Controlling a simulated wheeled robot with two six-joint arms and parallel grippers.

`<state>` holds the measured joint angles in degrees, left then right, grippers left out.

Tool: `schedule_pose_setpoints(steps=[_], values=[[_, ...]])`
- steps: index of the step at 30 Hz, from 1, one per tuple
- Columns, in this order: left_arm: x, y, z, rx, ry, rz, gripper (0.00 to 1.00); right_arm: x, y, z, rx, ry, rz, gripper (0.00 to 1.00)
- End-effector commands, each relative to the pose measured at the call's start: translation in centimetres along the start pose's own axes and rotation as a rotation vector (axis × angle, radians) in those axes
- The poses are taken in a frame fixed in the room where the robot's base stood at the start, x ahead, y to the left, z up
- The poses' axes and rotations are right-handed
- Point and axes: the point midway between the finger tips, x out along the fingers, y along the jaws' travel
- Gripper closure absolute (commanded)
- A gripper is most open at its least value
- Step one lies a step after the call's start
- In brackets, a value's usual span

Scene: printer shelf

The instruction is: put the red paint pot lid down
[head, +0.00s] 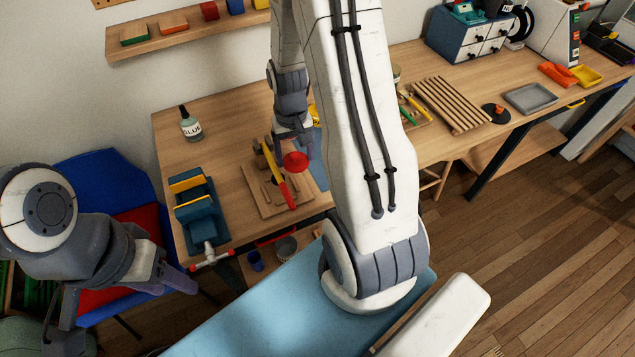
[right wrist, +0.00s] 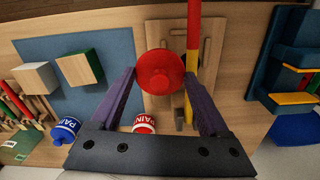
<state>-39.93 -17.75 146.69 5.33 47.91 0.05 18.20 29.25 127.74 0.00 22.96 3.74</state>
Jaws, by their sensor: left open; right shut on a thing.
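The red paint pot lid (head: 296,162) is a round red disc with a knob, seen between my right gripper's fingertips in the right wrist view (right wrist: 160,72). My right gripper (head: 293,143) is shut on it and holds it over the workbench, by the wooden jig board (head: 262,202). The gap under the lid is hard to judge. The red paint pot (right wrist: 143,125) stands near the gripper's palm in the right wrist view, partly covered by the gripper. My left gripper (head: 172,282) is open and empty, in front of the bench at left.
A red and yellow bar (right wrist: 193,50) lies on the jig board beside the lid. A blue mat (right wrist: 112,45) bears wooden blocks, with a blue paint pot (right wrist: 65,130) close by. My right arm hides the bench's middle.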

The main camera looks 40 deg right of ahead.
Motion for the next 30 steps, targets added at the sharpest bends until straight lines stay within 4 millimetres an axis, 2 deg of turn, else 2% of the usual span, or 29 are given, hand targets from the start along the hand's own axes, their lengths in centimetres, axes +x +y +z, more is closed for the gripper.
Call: schedule_pose_setpoints(steps=[1,3,6,9,13,17,30], values=[[2.6,-0.2,0.1,0.0,0.0,0.0,0.5,1.2,3.2,-0.2,0.106,0.008,0.0,0.72],[4.2,-0.3,0.2,0.001,0.0,0.0,0.5,1.0,7.0,0.1,0.233,0.007,0.0,0.72],[6.0,-0.4,0.3,0.001,0.0,0.0,0.5,0.7,11.5,1.2,0.393,0.006,0.001,0.72],[7.2,-0.5,0.4,0.001,0.0,0.0,0.5,0.3,14.8,2.5,0.515,0.004,0.001,0.72],[8.0,-0.6,0.4,0.001,0.0,0.0,0.5,-0.1,17.0,3.8,0.606,0.002,0.001,0.72],[7.9,-0.6,0.4,0.001,0.001,0.0,0.5,0.0,16.8,3.9,0.632,-0.003,0.0,0.72],[6.5,-0.5,0.3,0.001,0.001,0.0,0.5,5.4,8.3,0.0,0.625,-0.005,0.001,0.72]])
